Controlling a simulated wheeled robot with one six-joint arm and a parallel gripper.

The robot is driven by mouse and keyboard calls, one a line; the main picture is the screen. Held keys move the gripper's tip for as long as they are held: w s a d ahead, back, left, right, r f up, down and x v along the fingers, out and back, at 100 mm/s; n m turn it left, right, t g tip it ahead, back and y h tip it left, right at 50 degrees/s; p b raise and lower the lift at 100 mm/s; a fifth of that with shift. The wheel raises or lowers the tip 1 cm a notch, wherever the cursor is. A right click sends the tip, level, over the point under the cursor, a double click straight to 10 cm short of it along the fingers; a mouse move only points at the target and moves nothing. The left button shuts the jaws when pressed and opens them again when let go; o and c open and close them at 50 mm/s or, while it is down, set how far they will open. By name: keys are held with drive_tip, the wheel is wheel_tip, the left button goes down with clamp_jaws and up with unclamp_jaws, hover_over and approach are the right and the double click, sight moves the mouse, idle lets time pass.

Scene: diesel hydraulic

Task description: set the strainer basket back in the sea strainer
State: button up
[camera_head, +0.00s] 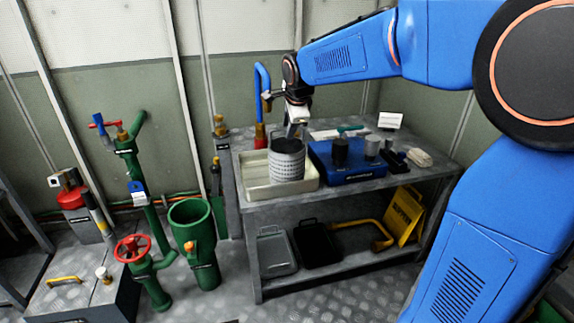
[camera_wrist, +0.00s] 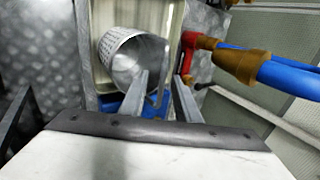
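The strainer basket (camera_head: 287,168), a grey perforated cylinder with an open top, stands in a pale tray (camera_head: 245,184) on the workbench. It also shows in the wrist view (camera_wrist: 118,48), where I look into its bright inside. My gripper (camera_head: 293,130) is just above its rim. In the wrist view my two fingers (camera_wrist: 161,80) are apart, and a thin looped handle appears between or just behind them; contact is unclear. The sea strainer (camera_head: 192,246) appears to be the green open-topped cylinder on the floor left of the bench.
A blue case (camera_head: 350,174) with dark cylinders lies right of the tray. A blue hose with a red fitting (camera_head: 260,130) rises behind the tray, close beside my fingers in the wrist view (camera_wrist: 196,42). A red handwheel valve (camera_head: 132,248) stands left of the green cylinder.

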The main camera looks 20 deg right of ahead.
drive_tip(key=x, duration=0.6)
drive_tip(key=shift+w, duration=0.2)
drive_tip(key=shift+c, duration=0.3)
clamp_jaws()
drive_tip(key=shift+r, duration=0.1)
idle(1.0)
